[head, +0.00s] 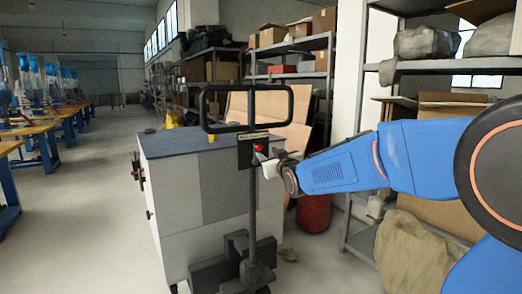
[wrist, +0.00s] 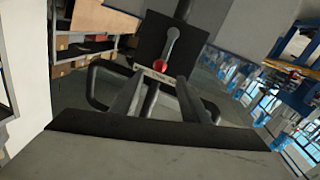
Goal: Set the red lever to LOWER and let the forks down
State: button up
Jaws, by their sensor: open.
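The red lever has a red knob (head: 258,148) on the black panel of an upright hand-truck post in the head view. In the wrist view its grey arm (wrist: 172,45) runs down the black panel (wrist: 150,38) to the red knob (wrist: 160,66). My gripper (head: 264,167) is at the panel, just below the knob. In the wrist view my gripper (wrist: 160,82) is open, its two fingers pointing at the panel with the knob just beyond and between the tips. I cannot tell whether they touch it. The lever's labels are unreadable. The forks are mostly hidden; the dark truck base (head: 235,265) shows low down.
The black loop handle (head: 247,88) tops the post and surrounds the fingers' area in the wrist view. A grey cabinet (head: 190,190) stands behind the truck. Shelves with boxes (head: 297,48) line the right. Open floor (head: 85,215) lies left; a red container (head: 313,213) sits behind.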

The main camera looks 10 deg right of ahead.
aim_at(260, 148)
jog(key=w, duration=0.5)
jog(key=w+a, duration=0.1)
jog(key=w, duration=0.2)
jog(key=shift+w, duration=0.1)
grip_shut()
